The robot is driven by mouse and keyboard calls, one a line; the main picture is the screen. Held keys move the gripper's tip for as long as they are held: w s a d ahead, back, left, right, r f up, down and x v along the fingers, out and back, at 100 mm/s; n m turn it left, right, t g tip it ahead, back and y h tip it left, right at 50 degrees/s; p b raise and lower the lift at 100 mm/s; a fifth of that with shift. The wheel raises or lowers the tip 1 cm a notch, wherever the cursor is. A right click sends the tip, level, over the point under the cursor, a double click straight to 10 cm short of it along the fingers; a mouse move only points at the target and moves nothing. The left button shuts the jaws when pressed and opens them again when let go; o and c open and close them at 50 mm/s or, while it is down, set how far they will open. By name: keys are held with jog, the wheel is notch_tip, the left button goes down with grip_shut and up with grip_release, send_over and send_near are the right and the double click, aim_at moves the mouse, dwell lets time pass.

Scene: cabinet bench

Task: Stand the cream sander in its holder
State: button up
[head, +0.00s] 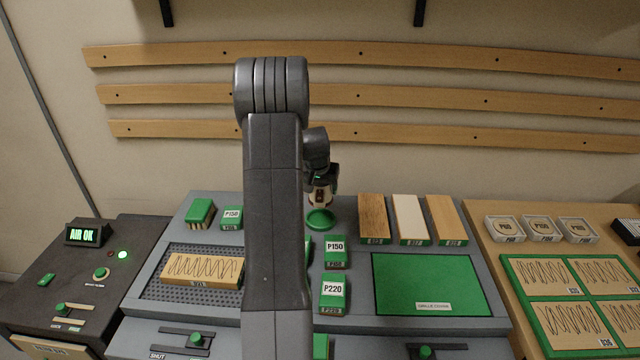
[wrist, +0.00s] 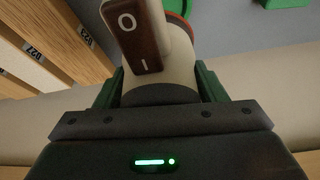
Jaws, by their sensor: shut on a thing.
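The cream sander (head: 321,197) is at the back middle of the grey bench, partly hidden behind my arm. It has a brown switch plate marked O and I. In the wrist view its cream body (wrist: 182,72) sits between the green fingers of my gripper (wrist: 157,88), which is shut on it. In the head view my gripper (head: 322,181) is at the sander's upper part. A round green piece (head: 321,220) is directly below the sander; I cannot tell whether this is its holder or the sander's pad, or whether they touch. The sander looks roughly upright.
Three wood boards (head: 408,219) stand just right of the sander. A scribbled board (head: 202,269) lies on the perforated plate at left. The green mat (head: 430,280) at right is mostly clear.

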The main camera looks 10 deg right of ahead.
aim_at(318, 190)
jog(key=shift+f+b, duration=1.35)
jog(key=shift+f, duration=1.85)
jog(key=shift+b, duration=0.6)
jog(key=shift+f+b, duration=0.85)
jog(key=shift+f, duration=0.15)
jog(key=o, duration=0.9)
jog(key=shift+r, duration=0.1)
jog(key=shift+c, duration=0.2)
jog(key=shift+o, duration=0.9)
jog(key=shift+s, duration=0.1)
jog(key=b+v, duration=0.1)
jog(key=v, duration=1.2)
jog(key=shift+s+a+r+b, duration=0.1)
jog(key=shift+s+r+b, duration=0.05)
jog(key=shift+r+b, duration=0.2)
